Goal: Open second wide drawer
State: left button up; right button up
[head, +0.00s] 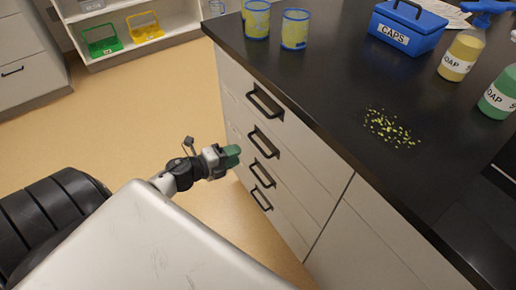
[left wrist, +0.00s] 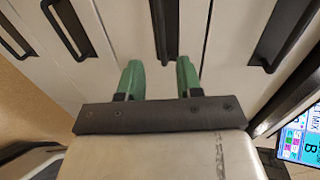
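The counter's drawer stack has several black bar handles in one column in the head view. The second drawer from the top (head: 294,160) looks closed, with its handle (head: 265,142). My left gripper (head: 230,155), with green fingertips, is just left of the drawer fronts. In the left wrist view its two fingers (left wrist: 159,80) are spread apart with nothing between them. One handle (left wrist: 163,30), apparently the second drawer's, lies ahead, in line with the gap. I cannot tell how far it is from the fingertips. My right gripper is in neither view.
The top drawer handle (head: 265,103) is above, and the third handle (head: 264,172) and lowest handle (head: 261,198) are below. The black countertop (head: 330,110) overhangs the fronts and carries cups, a blue caps box (head: 407,28) and soap bottles. The floor (head: 140,110) to the left is clear.

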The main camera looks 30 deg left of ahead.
aim_at(258, 146)
pick_arm(q)
jog(key=x, duration=0.9)
jog(key=shift+w+d+r, duration=0.1)
jog(key=shift+d, duration=0.05)
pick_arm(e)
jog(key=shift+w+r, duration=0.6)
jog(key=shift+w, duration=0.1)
pick_arm(q)
jog(key=shift+c, duration=0.3)
grip_shut()
